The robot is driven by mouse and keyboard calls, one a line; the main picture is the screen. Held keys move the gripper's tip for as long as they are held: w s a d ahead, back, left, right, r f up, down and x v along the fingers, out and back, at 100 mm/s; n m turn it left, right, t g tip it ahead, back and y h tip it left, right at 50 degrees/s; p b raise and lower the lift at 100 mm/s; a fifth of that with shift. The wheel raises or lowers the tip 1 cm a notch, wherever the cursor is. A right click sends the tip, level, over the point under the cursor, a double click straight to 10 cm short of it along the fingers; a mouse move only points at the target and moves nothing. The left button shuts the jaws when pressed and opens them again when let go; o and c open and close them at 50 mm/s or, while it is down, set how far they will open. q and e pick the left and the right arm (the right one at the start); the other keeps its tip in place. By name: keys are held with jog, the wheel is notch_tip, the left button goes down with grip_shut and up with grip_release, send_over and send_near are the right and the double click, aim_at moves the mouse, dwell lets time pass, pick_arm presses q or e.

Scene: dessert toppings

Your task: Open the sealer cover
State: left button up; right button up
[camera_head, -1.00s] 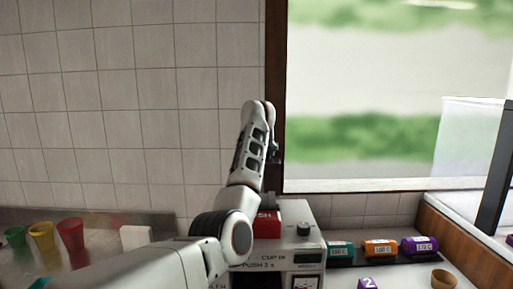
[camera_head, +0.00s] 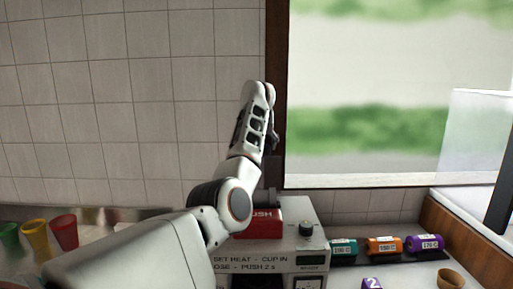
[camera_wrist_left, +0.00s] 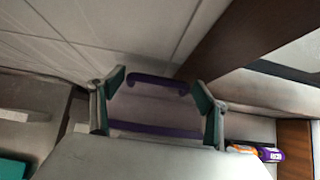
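The sealer (camera_head: 310,245) is a pale box with a knob, printed text and a red part marked with partly hidden "PUSH" letters (camera_head: 262,222). My left arm covers much of its left side. My left gripper (camera_head: 258,92) is raised above the sealer, in front of the wall. In the left wrist view the left gripper (camera_wrist_left: 157,105) has its two green-padded fingers wide apart. A purple handle-like bar (camera_wrist_left: 155,82) shows between the fingers, and a purple strip (camera_wrist_left: 150,129) lies below it. I cannot tell whether the fingers touch the bar. My right gripper is not in view.
Teal (camera_head: 343,251), orange (camera_head: 383,246) and purple (camera_head: 425,243) labelled cylinders lie right of the sealer. Green, yellow and red cups (camera_head: 63,232) stand at the left.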

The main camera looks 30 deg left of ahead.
pick_arm(q)
jog(key=shift+d+r, duration=0.1)
jog(key=shift+d, duration=0.1)
jog(key=shift+s, duration=0.1)
jog(key=v, duration=1.2)
dwell(0.3)
